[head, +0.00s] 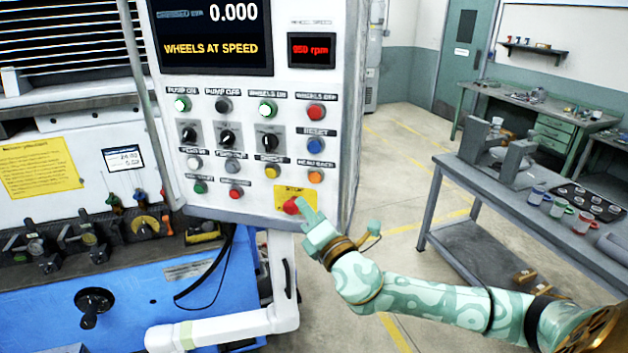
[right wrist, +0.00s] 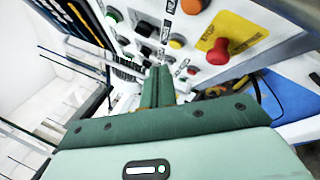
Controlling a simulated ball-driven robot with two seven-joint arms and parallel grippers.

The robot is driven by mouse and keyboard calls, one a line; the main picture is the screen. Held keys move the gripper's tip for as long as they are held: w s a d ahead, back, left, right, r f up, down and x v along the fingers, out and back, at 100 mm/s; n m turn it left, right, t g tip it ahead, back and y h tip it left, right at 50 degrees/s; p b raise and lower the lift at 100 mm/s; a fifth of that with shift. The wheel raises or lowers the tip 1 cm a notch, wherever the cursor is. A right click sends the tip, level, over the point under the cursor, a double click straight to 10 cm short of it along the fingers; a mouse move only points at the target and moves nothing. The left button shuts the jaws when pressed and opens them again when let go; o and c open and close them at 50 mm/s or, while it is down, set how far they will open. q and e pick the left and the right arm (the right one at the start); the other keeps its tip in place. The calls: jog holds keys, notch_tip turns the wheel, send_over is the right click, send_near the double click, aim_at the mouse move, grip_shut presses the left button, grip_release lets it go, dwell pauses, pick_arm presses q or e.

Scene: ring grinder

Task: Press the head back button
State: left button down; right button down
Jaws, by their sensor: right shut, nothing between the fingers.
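The head back button is the orange button (head: 316,177) in the right column of the white control panel (head: 262,205), above the yellow-backed red stop button (head: 291,206). In the right wrist view my closed fingers (right wrist: 158,85) point toward the panel. My left gripper is out of view.
A blue reset button (head: 315,145) and red wheels off button (head: 316,112) sit above the orange one. The panel's screen (head: 212,30) reads "WHEELS AT SPEED". A grey workbench (head: 445,165) with cups stands at right. Open floor lies between.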

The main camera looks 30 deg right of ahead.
aim_at(315, 178)
jog(key=w+d+b, duration=0.1)
jog(key=w+d, duration=0.1)
jog(key=w+d+b, duration=0.2)
jog(key=w+d, duration=0.1)
jog(key=shift+w+d, duration=0.2)
jog(key=shift+d, duration=0.15)
jog(key=shift+w+d+f, duration=0.1)
dwell(1.9)
jog(key=shift+d+r, duration=0.1)
jog(key=shift+r, duration=0.1)
jog(key=shift+d+r+b, duration=0.15)
jog(key=shift+b, duration=0.2)
